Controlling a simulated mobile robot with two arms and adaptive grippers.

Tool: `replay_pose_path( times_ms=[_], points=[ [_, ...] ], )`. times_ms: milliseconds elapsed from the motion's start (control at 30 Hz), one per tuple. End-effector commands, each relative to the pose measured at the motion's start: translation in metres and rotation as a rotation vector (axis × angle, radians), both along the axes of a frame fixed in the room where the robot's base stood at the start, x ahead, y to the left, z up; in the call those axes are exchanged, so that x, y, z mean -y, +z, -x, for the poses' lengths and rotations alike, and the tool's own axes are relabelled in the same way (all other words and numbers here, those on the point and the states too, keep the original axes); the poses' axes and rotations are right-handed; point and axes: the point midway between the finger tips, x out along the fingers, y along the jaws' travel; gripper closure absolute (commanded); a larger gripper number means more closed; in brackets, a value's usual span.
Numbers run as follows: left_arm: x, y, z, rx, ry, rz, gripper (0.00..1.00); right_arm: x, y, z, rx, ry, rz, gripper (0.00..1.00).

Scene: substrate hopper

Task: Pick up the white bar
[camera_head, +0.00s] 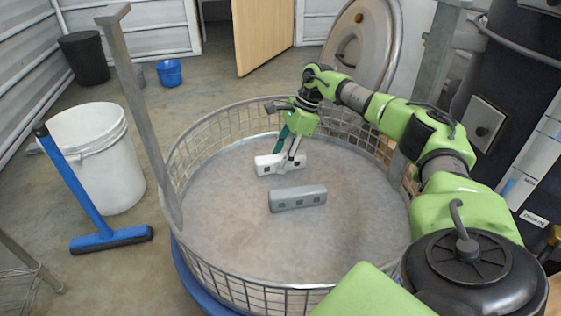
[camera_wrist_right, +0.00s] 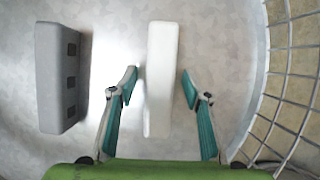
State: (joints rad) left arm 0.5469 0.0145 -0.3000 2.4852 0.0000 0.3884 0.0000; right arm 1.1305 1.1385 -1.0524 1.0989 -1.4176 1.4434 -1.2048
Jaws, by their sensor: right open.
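The white bar (camera_head: 280,163) lies on the round metal floor of the basket, behind a grey bar. In the right wrist view the white bar (camera_wrist_right: 161,78) stands lengthwise, its near end between the two fingers. My right gripper (camera_head: 290,162) reaches down over the white bar and hides part of it. In the right wrist view my right gripper (camera_wrist_right: 159,82) is open, with a finger on each side of the bar and a gap on both sides. My left gripper is not in view.
The grey bar (camera_head: 298,198) lies in front of the white bar, and left of it in the wrist view (camera_wrist_right: 58,78). The wire basket wall (camera_wrist_right: 290,85) rises close on the right there. A white bucket (camera_head: 105,160) and blue squeegee (camera_head: 80,200) stand outside.

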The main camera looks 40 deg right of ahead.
Motion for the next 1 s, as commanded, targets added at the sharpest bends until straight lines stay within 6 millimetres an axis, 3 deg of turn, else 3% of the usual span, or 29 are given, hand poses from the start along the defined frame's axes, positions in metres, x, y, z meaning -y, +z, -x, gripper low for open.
replay_pose_path(
  times_ms=[233, 400, 900, 1000],
  points=[
    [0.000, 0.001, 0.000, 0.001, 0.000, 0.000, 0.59, -0.001, 0.000, 0.000, 0.000, 0.000, 0.000, 0.58],
    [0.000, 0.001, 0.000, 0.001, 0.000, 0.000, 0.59, 0.000, 0.000, 0.000, 0.000, 0.000, 0.000, 1.00],
    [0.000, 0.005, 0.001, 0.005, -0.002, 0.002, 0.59, -0.001, 0.007, 0.000, 0.000, 0.000, -0.001, 1.00],
    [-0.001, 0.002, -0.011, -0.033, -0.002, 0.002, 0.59, -0.001, 0.014, 0.000, 0.000, 0.000, -0.001, 1.00]
  ],
)
